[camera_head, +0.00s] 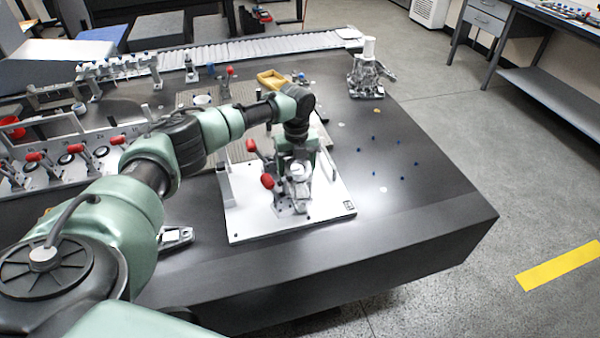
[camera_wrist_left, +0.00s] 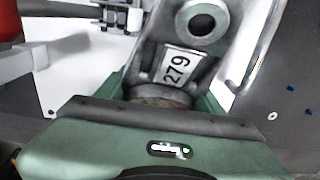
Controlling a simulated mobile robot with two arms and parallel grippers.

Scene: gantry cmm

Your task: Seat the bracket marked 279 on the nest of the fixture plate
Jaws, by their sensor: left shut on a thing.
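The grey metal bracket with the 279 label (camera_wrist_left: 185,62) is held in my left gripper (camera_wrist_left: 162,97), seen in the left wrist view. It has a round bored boss beyond the label. In the head view my left gripper (camera_head: 298,165) points down over the white fixture plate (camera_head: 330,207), with grey metal parts close beneath it. The nest is hidden behind the gripper and these parts, and I cannot tell whether the bracket touches it. Red-handled clamps (camera_head: 267,181) stand at the left of the gripper. My right gripper is not in view.
A grey upright post (camera_head: 225,186) stands on the plate's left side. A small metal part (camera_head: 176,236) lies left of the plate. A metal casting (camera_head: 367,78) stands at the table's far right corner. The dark table top right of the plate is mostly clear, with small blue dots.

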